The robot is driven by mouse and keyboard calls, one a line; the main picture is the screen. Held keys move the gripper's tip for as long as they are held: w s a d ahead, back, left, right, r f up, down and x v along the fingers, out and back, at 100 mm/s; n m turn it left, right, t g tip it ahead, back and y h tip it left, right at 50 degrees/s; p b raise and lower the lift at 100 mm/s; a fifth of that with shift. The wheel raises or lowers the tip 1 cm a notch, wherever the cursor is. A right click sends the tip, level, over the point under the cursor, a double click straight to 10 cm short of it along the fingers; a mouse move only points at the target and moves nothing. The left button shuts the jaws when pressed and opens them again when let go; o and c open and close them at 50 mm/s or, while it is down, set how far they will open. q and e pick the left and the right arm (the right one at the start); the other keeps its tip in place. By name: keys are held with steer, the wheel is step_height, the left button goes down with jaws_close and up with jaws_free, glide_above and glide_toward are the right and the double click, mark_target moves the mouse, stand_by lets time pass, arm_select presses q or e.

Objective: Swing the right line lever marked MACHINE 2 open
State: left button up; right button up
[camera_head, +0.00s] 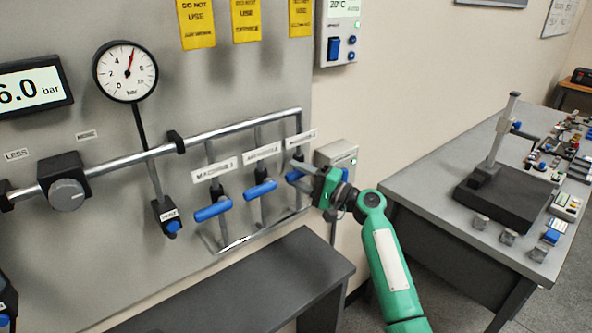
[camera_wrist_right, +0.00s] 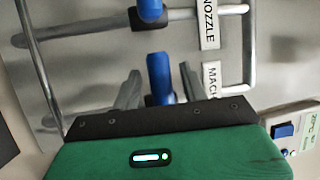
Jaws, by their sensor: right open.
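The right line lever has a blue handle (camera_head: 294,175), mostly behind my right gripper in the head view. Its white label (camera_head: 300,137) is too small to read there; in the wrist view the label (camera_wrist_right: 212,82) shows only "MACH". My right gripper (camera_head: 313,178) is at this lever. In the right wrist view its open fingers (camera_wrist_right: 160,75) stand on either side of the blue handle (camera_wrist_right: 159,72), with a gap visible at each side. The handle appears to lie across its vertical pipe. My left gripper is not in view.
The AIR NOZZLE lever (camera_head: 262,190) is just left, and the MACHINE 1 lever (camera_head: 212,210) further left. A metal rail (camera_head: 230,128) runs above them. A grey wall box (camera_head: 338,153) is close right of the gripper. A dark bench (camera_head: 245,285) stands below.

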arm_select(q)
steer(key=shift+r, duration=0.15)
arm_select(e)
steer(key=shift+w+a, duration=0.2)
steer(key=shift+a, duration=0.15)
steer(key=shift+c, duration=0.4)
